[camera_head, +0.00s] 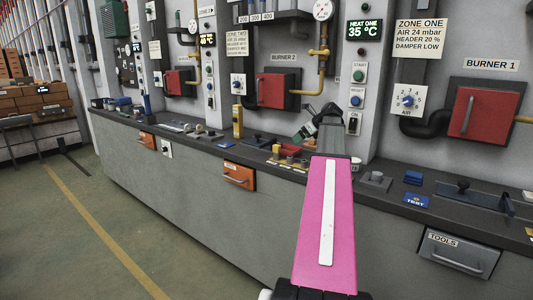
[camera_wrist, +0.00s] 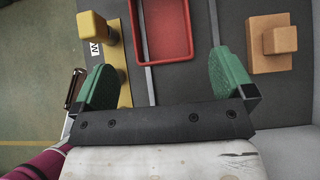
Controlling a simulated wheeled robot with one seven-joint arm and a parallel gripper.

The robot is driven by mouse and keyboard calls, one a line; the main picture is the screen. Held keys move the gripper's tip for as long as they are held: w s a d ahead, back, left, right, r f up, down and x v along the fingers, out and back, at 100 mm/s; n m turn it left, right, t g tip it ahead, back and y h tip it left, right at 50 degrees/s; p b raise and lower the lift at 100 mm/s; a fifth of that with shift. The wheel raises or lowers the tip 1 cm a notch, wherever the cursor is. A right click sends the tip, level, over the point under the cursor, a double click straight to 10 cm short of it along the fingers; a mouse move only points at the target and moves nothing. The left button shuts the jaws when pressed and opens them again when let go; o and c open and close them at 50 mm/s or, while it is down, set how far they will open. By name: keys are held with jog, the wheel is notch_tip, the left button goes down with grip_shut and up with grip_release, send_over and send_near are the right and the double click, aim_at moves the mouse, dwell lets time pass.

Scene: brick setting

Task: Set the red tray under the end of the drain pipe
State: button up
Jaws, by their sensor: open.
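The red tray (camera_wrist: 165,30) shows in the wrist view at the top centre, cut off by the picture's upper edge. It looks empty and lies on a dark grey surface. My gripper (camera_wrist: 166,82) is open, with one green finger to the left of the tray and one to the right, nearer the bottom of the picture. Nothing is between the fingers. In the head view my gripper (camera_head: 312,126) is over the counter, partly hidden by my pink arm. I cannot pick out the end of a drain pipe in either view.
In the wrist view a yellow block (camera_wrist: 97,32) stands left of the tray and a tan block (camera_wrist: 275,42) right of it. The floor (camera_head: 65,225) in front is clear.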

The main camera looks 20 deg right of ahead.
aim_at(287, 148)
jog(key=x, duration=1.1)
jog(key=shift+w, duration=0.1)
jog(key=shift+r, duration=0.1)
jog(key=c, duration=1)
jog(key=shift+r, duration=5)
jog(key=s+a+m, duration=0.1)
jog(key=s+a, duration=0.2)
jog(key=a, duration=0.8)
jog(key=s+a+f+h, duration=0.1)
jog(key=s+a, duration=0.3)
jog(key=a, duration=0.8)
jog(key=s+a+m+h, duration=0.1)
jog(key=s+a, duration=0.3)
jog(key=a, duration=0.7)
jog(key=shift+a+f+m+t, duration=0.15)
jog(key=shift+a+m+t, duration=0.15)
jog(key=shift+t, duration=0.1)
